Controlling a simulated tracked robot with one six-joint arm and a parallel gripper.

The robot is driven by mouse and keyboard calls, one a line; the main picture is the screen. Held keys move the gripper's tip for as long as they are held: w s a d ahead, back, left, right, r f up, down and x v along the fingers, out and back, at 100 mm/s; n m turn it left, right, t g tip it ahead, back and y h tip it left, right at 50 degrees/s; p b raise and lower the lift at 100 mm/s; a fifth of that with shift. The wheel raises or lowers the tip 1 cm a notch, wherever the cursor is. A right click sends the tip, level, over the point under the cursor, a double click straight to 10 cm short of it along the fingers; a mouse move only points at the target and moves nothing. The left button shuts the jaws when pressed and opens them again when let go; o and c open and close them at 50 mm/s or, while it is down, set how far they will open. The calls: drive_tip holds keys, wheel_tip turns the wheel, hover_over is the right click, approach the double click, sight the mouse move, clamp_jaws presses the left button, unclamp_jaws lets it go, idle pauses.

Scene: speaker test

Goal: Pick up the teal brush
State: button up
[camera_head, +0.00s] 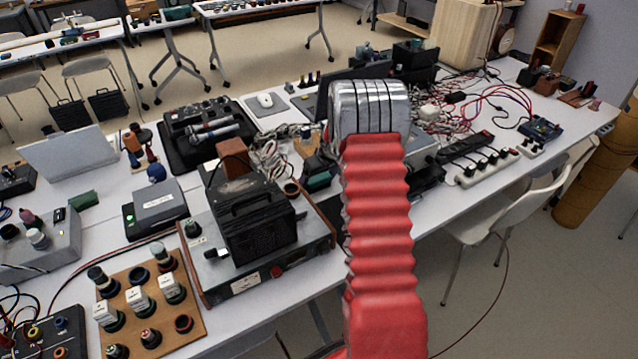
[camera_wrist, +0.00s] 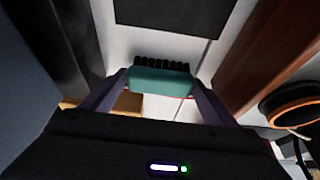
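The teal brush (camera_wrist: 160,82) shows in the wrist view between the two fingers of my gripper (camera_wrist: 161,88), near their tips. It is a small teal block with a row of black bristles on its far side. Both fingers meet its ends, with no clear gap on either side. I cannot tell whether the brush touches the surface beneath. In the head view, a dark teal block (camera_head: 318,181) shows just left of my red and chrome arm; it may be this brush. The arm hides my gripper in the head view.
In the wrist view, a brown wooden side (camera_wrist: 268,55) and an orange-rimmed dark ring (camera_wrist: 292,104) are at the right. In the head view, a black case (camera_head: 253,222) stands left of my arm. Cables (camera_head: 268,158) and several devices crowd the white table (camera_head: 345,232).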

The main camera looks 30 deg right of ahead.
sight(318, 178)
drive_tip(key=c, duration=0.7)
wheel_tip(318, 178, up, 10)
drive_tip(key=shift+r, duration=0.1)
idle(0.4)
drive_tip(key=o, duration=0.5)
drive_tip(key=c, duration=0.4)
